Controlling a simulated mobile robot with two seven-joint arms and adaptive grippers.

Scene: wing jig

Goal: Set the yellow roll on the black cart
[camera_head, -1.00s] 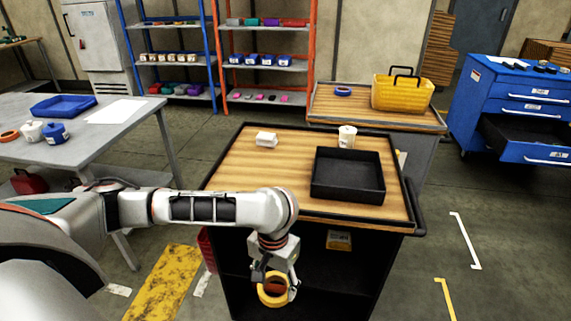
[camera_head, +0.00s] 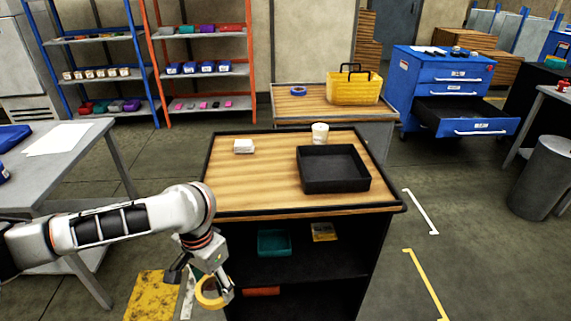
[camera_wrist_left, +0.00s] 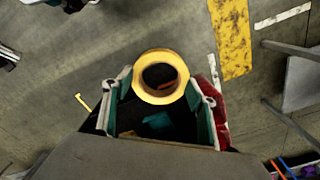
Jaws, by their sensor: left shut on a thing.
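The yellow roll (camera_head: 210,292) is in my left gripper (camera_head: 208,284), which is shut on it. It hangs in front of the black cart's left front side, below the height of the cart's top. The left wrist view shows the roll (camera_wrist_left: 160,77) between the two fingers, its hole facing the camera. The black cart (camera_head: 262,195) has a wooden top with a dark rim and open shelves below.
On the cart's top are a black tray (camera_head: 333,183) at the right, a white cup (camera_head: 320,133) and a small white block (camera_head: 244,146). The top's left and front-left are bare. A grey table (camera_head: 75,165) stands left. Lower shelves hold a teal bin (camera_head: 273,243).

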